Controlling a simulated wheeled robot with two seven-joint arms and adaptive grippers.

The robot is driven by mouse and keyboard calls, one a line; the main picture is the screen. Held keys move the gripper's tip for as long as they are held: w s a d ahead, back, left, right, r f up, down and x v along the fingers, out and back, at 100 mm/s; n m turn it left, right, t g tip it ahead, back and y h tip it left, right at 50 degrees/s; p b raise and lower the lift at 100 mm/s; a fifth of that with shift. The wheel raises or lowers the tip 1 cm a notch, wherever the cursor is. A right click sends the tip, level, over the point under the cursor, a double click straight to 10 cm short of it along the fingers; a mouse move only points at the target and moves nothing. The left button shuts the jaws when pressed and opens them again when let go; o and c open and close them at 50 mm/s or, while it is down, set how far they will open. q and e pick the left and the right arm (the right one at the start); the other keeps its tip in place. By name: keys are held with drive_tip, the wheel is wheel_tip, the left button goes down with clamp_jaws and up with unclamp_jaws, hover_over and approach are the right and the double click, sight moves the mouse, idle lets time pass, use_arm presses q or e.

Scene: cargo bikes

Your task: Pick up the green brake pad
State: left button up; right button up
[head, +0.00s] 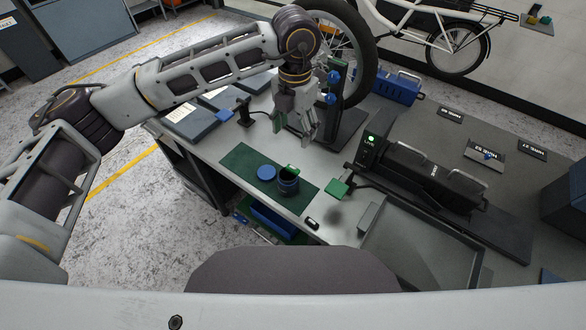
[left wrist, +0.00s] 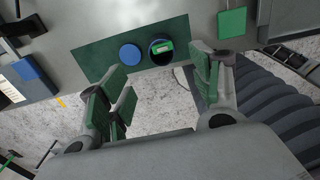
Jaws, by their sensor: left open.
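A small green piece (head: 292,169) sticks up out of the open blue jar (head: 288,185) on a dark green mat (head: 238,160). In the left wrist view the green piece (left wrist: 163,47) lies across the mouth of the jar (left wrist: 160,58). A green square (head: 337,190) lies to the right of the mat, also seen in the left wrist view (left wrist: 232,22). I cannot tell for sure which one is the brake pad. My left gripper (head: 293,126) is open and empty above the bench, beyond the jar in the head view. Its green-padded fingers (left wrist: 160,92) are spread apart.
A round blue lid (head: 266,173) lies beside the jar. A blue-knobbed stand (head: 335,105) with a wheel is close right of my gripper. A long black device (head: 420,172) and a grey tray (head: 415,245) occupy the right side.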

use_arm(q)
drive_tip(key=shift+f, duration=0.1)
idle(0.3)
drive_tip(key=p, duration=0.1)
hover_over(293, 167)
drive_tip(key=f, duration=0.7)
drive_tip(key=shift+w+d+f, duration=0.15)
drive_tip(key=shift+w, duration=0.2)
drive_tip(key=shift+f, duration=0.55)
drive_tip(key=shift+f, duration=0.1)
drive_tip(key=shift+s+a+f+p, duration=0.1)
drive_tip(key=shift+s+f+p, duration=0.1)
drive_tip(key=shift+f+p, duration=0.45)
drive_tip(key=shift+s+a+f+p, duration=0.1)
drive_tip(key=shift+s+f+p, duration=0.15)
drive_tip(key=shift+f, duration=0.8)
drive_tip(key=shift+w+f, duration=0.1)
drive_tip(key=shift+f, duration=0.7)
drive_tip(key=c, duration=0.9)
